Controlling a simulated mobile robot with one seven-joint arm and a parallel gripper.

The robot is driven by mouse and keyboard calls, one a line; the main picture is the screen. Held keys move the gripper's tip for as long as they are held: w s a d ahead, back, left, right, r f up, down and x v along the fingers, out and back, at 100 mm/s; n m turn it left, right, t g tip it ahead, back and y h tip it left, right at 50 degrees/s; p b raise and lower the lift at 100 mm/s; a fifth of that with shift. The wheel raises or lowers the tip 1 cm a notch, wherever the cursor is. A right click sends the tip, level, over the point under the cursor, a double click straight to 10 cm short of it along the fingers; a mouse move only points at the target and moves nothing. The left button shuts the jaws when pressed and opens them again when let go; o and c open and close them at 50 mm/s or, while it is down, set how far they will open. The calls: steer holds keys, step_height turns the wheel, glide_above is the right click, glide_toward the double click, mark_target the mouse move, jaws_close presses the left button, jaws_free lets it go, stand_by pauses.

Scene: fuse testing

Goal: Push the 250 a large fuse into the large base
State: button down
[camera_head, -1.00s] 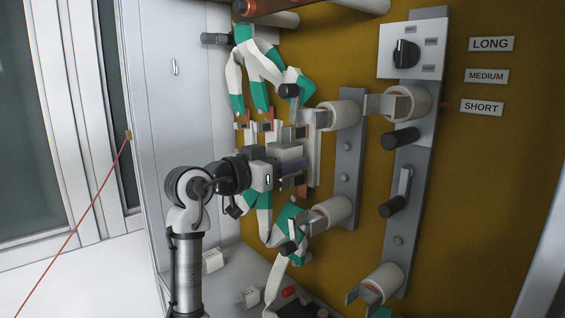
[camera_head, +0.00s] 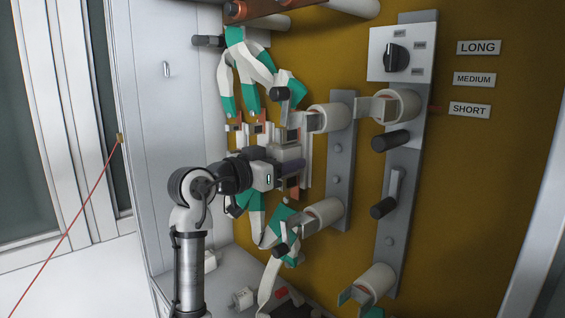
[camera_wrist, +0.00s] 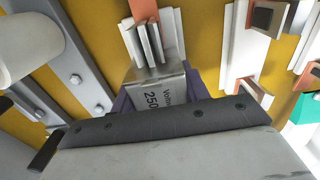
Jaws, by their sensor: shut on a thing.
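The 250 A large fuse (camera_head: 286,152) is a grey block held in my gripper (camera_head: 291,167), close to the ochre panel. In the wrist view the fuse (camera_wrist: 158,84) shows its "250" marking between the purple fingers of my gripper (camera_wrist: 158,97). Its upper end meets or sits very near upright metal clip plates (camera_wrist: 150,44) on a copper contact (camera_wrist: 144,12). I cannot tell how deep it sits. The large base (camera_head: 306,150) is a pale strip behind the fuse, mostly hidden by it and my gripper. A copper contact (camera_head: 294,190) shows below the gripper.
Cream insulators (camera_head: 327,117) on a grey rail (camera_head: 341,160) stand close on the right. A rotary switch (camera_head: 395,56) is farther right.

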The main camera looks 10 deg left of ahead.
steer(key=shift+r, duration=0.1)
steer(key=c, duration=0.7)
jaws_free()
steer(key=shift+d, duration=0.1)
steer(key=shift+o, duration=0.3)
steer(key=b+v, duration=0.4)
steer(key=v, duration=0.9)
steer(key=shift+s+a, duration=0.25)
steer(key=shift+a, duration=0.05)
steer(key=shift+s, duration=0.1)
